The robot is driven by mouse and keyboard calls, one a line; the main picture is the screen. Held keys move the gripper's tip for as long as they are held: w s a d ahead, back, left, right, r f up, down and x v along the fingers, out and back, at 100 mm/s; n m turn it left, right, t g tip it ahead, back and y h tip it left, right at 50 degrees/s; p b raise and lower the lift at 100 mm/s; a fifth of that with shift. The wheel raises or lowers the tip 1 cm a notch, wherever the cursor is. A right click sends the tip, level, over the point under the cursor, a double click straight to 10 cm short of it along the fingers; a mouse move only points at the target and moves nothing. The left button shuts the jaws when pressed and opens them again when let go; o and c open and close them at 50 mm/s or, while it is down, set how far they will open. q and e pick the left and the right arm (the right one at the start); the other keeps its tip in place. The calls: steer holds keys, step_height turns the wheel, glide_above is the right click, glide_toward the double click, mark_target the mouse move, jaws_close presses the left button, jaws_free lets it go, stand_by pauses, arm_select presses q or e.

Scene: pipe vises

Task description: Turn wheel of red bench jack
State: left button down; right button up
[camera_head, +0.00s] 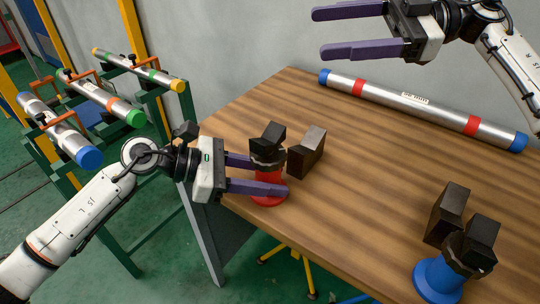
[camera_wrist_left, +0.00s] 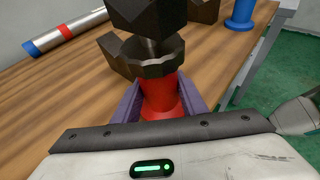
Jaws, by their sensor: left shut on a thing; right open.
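The red bench jack (camera_head: 268,200) stands near the table's left front edge, with a dark ridged wheel (camera_head: 266,156) around its top and a black jaw block (camera_head: 268,135) above. My left gripper (camera_head: 269,176) is shut on the jack, its purple fingers on either side of it. In the left wrist view the fingers flank the red body (camera_wrist_left: 162,98), close under the wheel (camera_wrist_left: 153,62); the exact contact is partly hidden. My right gripper (camera_head: 320,33) is open and empty, raised at the top of the head view.
A second black block (camera_head: 307,152) stands beside the red jack. A blue jack (camera_head: 437,281) with black blocks is at the table's right front. A silver pipe with red bands (camera_head: 415,106) lies along the back. A green rack (camera_head: 150,98) holding several pipes stands left. The table middle is clear.

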steer(key=w+d+f+n+t+h, duration=0.2)
steer(key=w+d+f+t+h, duration=0.15)
steer(key=w+f+t, duration=0.3)
steer(key=w+d+f+n+t+h, duration=0.3)
steer(key=w+f+t+h, duration=0.2)
steer(key=w, duration=0.3)
steer(key=n+g+y, duration=0.7)
steer(key=n+y, duration=0.3)
steer(key=n, duration=1.5)
glide_toward(275, 153)
steer(key=x, duration=0.3)
steer(key=shift+w+a+r+h, duration=0.15)
steer(key=shift+w+a+h, duration=0.1)
steer(key=shift+w, duration=0.1)
steer(key=shift+g, duration=0.25)
steer(key=x, duration=0.6)
steer(key=shift+s+a+f, duration=0.15)
steer(key=shift+f, duration=0.2)
steer(key=shift+a, duration=0.5)
